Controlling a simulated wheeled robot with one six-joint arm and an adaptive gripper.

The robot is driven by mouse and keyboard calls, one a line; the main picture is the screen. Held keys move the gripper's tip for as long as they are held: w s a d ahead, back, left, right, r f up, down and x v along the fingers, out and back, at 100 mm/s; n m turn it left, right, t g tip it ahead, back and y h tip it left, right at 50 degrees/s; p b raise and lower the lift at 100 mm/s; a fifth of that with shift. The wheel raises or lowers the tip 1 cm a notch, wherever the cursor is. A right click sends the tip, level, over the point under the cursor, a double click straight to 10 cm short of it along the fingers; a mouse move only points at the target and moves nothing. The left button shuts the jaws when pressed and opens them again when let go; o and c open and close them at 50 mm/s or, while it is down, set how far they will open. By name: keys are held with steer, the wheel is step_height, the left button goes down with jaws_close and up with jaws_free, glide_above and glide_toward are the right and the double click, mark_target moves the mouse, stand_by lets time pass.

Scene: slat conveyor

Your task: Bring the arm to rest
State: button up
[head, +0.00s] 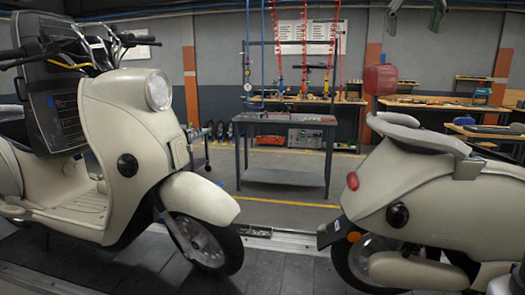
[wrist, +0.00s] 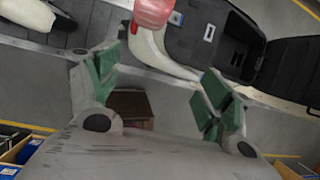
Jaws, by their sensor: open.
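My gripper (wrist: 158,88) is open, and nothing is between its green-padded fingers in the wrist view. Its two fingertips also show at the top right edge of the head view (head: 416,12), high above the right scooter (head: 440,195). In the wrist view the fingers point toward the scooter, with a red part (wrist: 153,12) and an open dark compartment (wrist: 215,35) beyond them. The fingers appear apart from everything.
A cream scooter (head: 130,140) stands at the left on the dark slat conveyor (head: 280,275). A grey work table (head: 285,120) stands behind, with benches (head: 440,105) at the back right. Red coiled hoses (head: 305,40) hang at the back. The floor between conveyor and table is clear.

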steer(key=w+a+f+m, duration=0.25)
steer(key=f+m, duration=0.55)
steer(key=m, duration=0.6)
steer(key=s+d+f+m+y, duration=0.1)
steer(key=s+f+m, duration=0.4)
steer(key=f+m, duration=0.5)
steer(key=s+d+f+m, duration=0.1)
steer(key=s+f+m, duration=0.4)
steer(key=s+f, duration=0.3)
steer(key=s+d+f+m, duration=0.1)
steer(key=s+f+m, duration=0.3)
steer(key=s+f, duration=0.5)
steer(key=s, duration=0.5)
steer(key=shift+d+f+m+y, duration=0.15)
steer(key=shift+m+y, duration=0.25)
